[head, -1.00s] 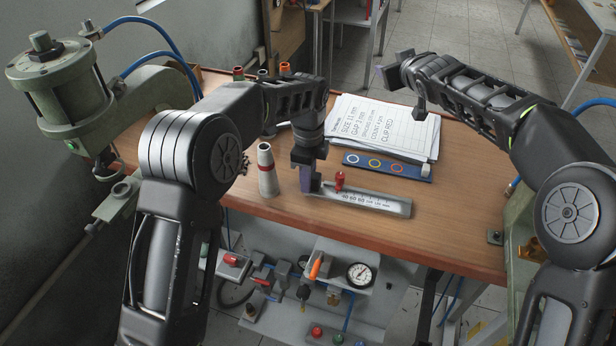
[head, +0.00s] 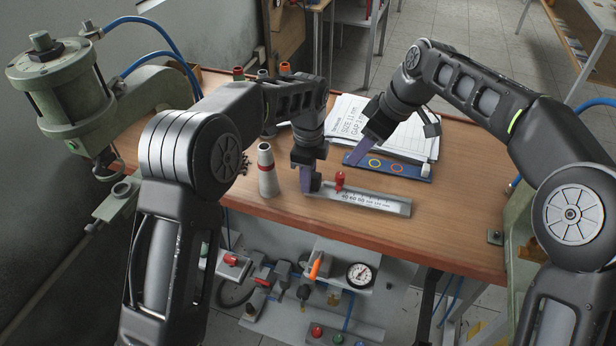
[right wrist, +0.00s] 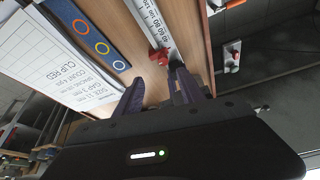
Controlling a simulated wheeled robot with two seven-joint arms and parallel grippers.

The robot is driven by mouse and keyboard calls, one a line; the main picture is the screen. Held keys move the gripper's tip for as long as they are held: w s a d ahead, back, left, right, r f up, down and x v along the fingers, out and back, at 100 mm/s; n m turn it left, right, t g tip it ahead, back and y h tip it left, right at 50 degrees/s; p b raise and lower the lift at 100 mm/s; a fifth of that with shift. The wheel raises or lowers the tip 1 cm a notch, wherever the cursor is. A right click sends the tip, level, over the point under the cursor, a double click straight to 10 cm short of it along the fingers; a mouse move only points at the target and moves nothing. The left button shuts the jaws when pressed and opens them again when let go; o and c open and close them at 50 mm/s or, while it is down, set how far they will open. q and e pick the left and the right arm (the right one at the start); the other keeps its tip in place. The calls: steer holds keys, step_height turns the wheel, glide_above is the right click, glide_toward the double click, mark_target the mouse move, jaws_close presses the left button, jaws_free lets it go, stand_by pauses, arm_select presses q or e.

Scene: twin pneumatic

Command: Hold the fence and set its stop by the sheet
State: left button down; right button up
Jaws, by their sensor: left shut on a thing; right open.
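The fence (head: 385,204) is a pale metal bar with a printed scale, lying near the bench's front edge. Its red stop (head: 340,179) sits near its left end. My left gripper (head: 307,188) is shut on the fence's left end. The sheet (head: 412,138) lies behind the fence, partly covered by my right arm. It reads size 11 mm, gap 3 mm and clip red; the spacing is too small to read surely. My right gripper (head: 393,142) is open and empty above the sheet and ring card. In the right wrist view, the red stop (right wrist: 160,56) lies just beyond its fingers.
A blue card with coloured rings (head: 398,167) lies between sheet and fence. A pale cone with a red band (head: 267,172) stands left of my left gripper. A green press (head: 75,95) is at far left.

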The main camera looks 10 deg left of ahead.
mark_target(342, 175)
steer(key=shift+f, duration=0.1)
steer(key=shift+x, duration=5.95)
steer(key=shift+c, duration=0.4)
steer(key=c, duration=0.7)
steer(key=shift+d, duration=0.1)
steer(key=shift+c, duration=0.3)
steer(key=shift+s+d, duration=0.15)
steer(key=shift+d, duration=3.85)
steer(key=shift+a, duration=0.1)
